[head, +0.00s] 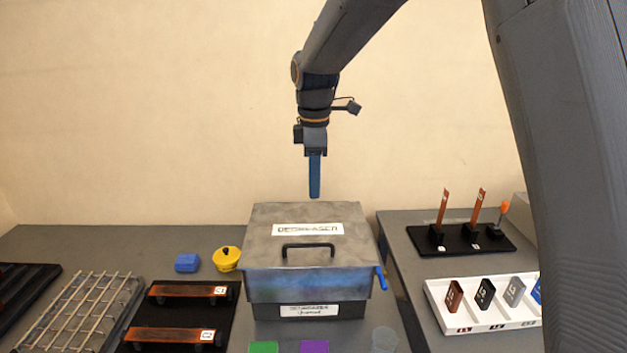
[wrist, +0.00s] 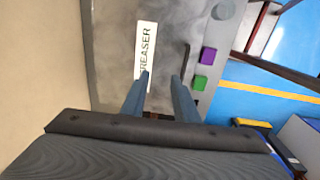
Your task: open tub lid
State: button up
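The degreaser tub (head: 290,288) stands on the bench with its grey metal lid (head: 345,248) closed flat on top. The lid has a white DEGREASER label (head: 307,229) and a black bar handle (head: 308,248) near its front edge. My gripper (head: 315,196) hangs above the lid's rear part, pointing down, apart from it. In the wrist view my gripper's two blue fingers (wrist: 163,80) are apart with nothing between them. The lid (wrist: 110,65) lies below them, and the dark handle (wrist: 186,60) shows just beyond the right finger.
A blue lever (head: 380,278) sticks out at the tub's right side. A yellow pot (head: 227,259), a blue block (head: 187,262) and a wire rack (head: 85,305) are at left. A white tray (head: 485,320) and upright copper bars (head: 443,206) are at right.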

grip_shut()
dwell(0.4)
dwell(0.8)
jog(key=shift+o, duration=0.5)
grip_release()
jog(key=shift+r, duration=0.1)
notch_tip(320, 180, up, 8)
jog(key=b, duration=0.3)
jog(key=shift+s+f, duration=0.2)
jog(key=shift+s, duration=0.1)
